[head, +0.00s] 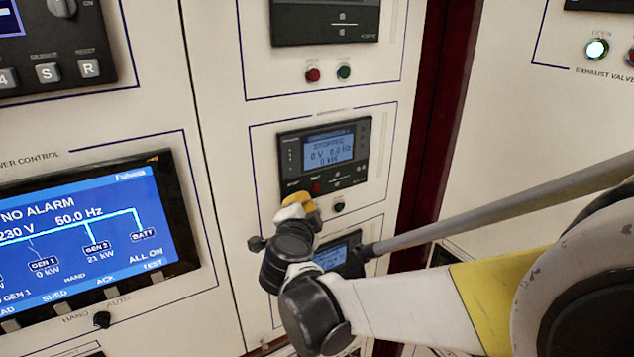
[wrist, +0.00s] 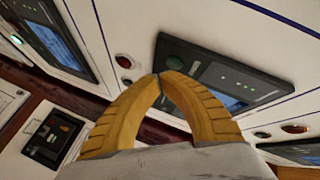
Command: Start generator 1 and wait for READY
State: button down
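A dark generator controller (head: 325,156) is on the middle panel; its lit screen reads STOPPED, 0 V, 0.0 Hz, 0 kW. The label above it is too small to read. Red and green buttons show under its screen. My gripper (head: 298,204) is at its lower left edge and hides the panel there. In the wrist view, my gripper's yellow fingers (wrist: 160,76) meet at the tips, with nothing between them. No READY text shows.
A large blue screen (head: 85,225) at left reads NO ALARM, 230 V, 50.0 Hz, GEN 1 0 kW. Another controller (head: 325,20) is above. A lower screen (head: 331,257) is partly hidden by my arm. A lit exhaust valve lamp (head: 597,48) is at right.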

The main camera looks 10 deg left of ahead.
jog(key=shift+w, duration=0.1)
dwell(0.8)
jog(key=shift+w+a, duration=0.25)
jog(key=shift+w+a+b, duration=0.25)
jog(key=shift+w+b, duration=0.05)
jog(key=shift+b, duration=0.05)
dwell(0.8)
jog(key=shift+s+d, duration=0.5)
jog(key=shift+s, duration=0.15)
dwell(0.3)
jog(key=s+d, duration=0.1)
jog(key=s, duration=0.1)
jog(key=s+d, duration=0.2)
dwell(0.4)
dwell(0.4)
